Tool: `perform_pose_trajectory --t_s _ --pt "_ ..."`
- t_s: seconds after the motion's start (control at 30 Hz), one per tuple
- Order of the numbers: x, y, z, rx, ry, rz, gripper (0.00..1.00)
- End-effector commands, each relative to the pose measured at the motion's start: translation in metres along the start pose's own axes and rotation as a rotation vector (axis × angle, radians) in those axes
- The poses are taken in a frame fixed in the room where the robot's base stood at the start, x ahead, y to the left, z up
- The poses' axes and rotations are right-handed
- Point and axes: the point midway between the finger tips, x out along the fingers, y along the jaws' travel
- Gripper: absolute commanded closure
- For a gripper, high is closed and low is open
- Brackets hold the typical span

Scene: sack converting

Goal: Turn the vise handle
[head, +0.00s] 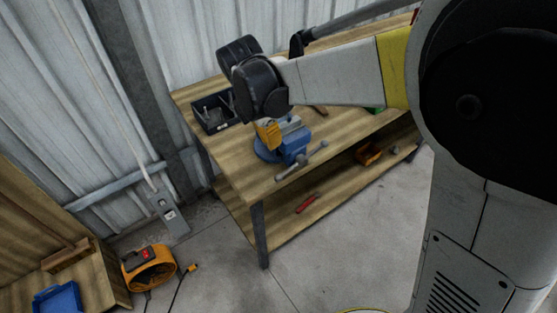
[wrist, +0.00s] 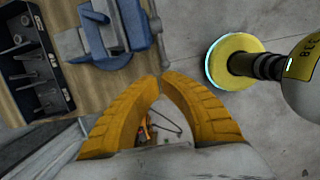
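The blue vise (head: 268,148) is fixed on the wooden workbench near its front left corner. Its grey bar handle (head: 302,162) sticks out at the bench's front edge. In the wrist view, the vise (wrist: 105,35) is at the top and the handle (wrist: 157,38) runs down toward my fingertips. My gripper (head: 268,134) has yellow-orange fingers and is over the vise in the head view. In the wrist view, the fingers (wrist: 161,76) curve together and their tips meet or nearly meet, with nothing visibly held. I cannot tell whether the tips touch the handle.
A black organizer tray (head: 207,124) with tools is on the bench's left end. The lower shelf holds a red tool (head: 306,204) and an orange bin (head: 369,154). The floor before the bench is mostly clear.

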Motion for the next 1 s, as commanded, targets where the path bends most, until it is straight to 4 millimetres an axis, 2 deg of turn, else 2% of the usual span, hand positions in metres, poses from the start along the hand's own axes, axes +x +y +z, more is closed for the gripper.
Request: perform_pose_trajectory --t_s 0.13,0.27,0.5,0.7,0.83,1.0 --pt "0.007 -0.001 0.000 -0.045 0.002 0.000 1.00" --pt "0.028 -0.001 0.000 -0.043 0.002 0.000 1.00" --pt "0.081 -0.001 -0.001 -0.042 0.002 0.000 1.00" --pt "0.118 -0.001 -0.001 -0.041 0.002 0.000 1.00" --pt "0.132 -0.001 -0.001 -0.042 0.002 0.000 1.00" --pt "0.140 -0.001 0.000 -0.042 0.002 0.000 1.00"
